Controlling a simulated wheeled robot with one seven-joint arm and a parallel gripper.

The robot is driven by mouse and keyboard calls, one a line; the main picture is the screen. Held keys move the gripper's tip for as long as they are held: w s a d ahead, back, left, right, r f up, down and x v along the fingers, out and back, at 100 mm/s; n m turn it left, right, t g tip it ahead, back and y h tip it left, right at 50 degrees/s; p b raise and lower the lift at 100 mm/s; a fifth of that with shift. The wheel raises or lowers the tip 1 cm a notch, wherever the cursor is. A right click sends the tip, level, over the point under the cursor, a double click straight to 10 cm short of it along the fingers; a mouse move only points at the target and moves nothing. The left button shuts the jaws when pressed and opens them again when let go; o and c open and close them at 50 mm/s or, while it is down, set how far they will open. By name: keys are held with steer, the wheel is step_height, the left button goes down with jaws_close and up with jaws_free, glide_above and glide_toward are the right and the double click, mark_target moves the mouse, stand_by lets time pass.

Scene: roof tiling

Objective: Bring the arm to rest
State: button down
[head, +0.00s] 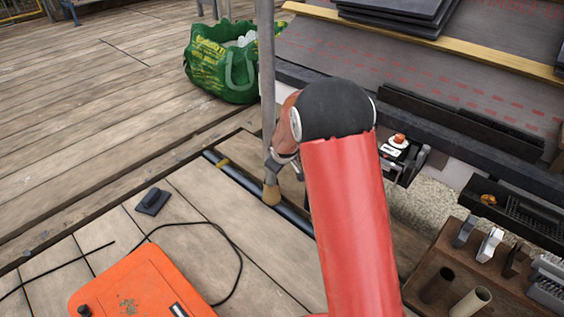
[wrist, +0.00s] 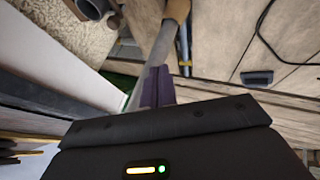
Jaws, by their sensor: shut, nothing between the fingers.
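My arm is red with a black joint and stands bent in the middle of the head view. It hides much of what is behind it. My gripper (wrist: 156,88) shows in the wrist view as narrow purplish fingers beyond its dark body. The fingers are together and hold nothing. A grey pole runs close behind them in the picture; I cannot tell the gap. In the head view I cannot make out the fingers.
A grey upright pole (head: 267,75) stands just left of my arm. A green bag (head: 222,70) stands on the planks. An orange case (head: 145,285) lies at front left, with a black cable. A wooden tool holder (head: 440,262) is at right. Dark slates (head: 400,12) lie on the roof.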

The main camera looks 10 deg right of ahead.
steer(key=s+d+r+m+p, duration=0.2)
steer(key=s+r+p, duration=0.1)
steer(key=s+r, duration=0.65)
steer(key=s+d+r+m+p, duration=0.15)
steer(key=s+r, duration=0.45)
steer(key=r, duration=0.7)
steer(key=s+r+m+p, duration=0.2)
steer(key=s+r+p, duration=0.1)
steer(key=s, duration=0.9)
steer(key=s+a+r+m+g+p, duration=0.1)
steer(key=s+r, duration=0.4)
steer(key=s, duration=0.7)
steer(key=shift+a+r+m+g+y+p, duration=0.15)
steer(key=shift+a+m+g+y+p, duration=0.15)
steer(key=shift+m+p, duration=0.65)
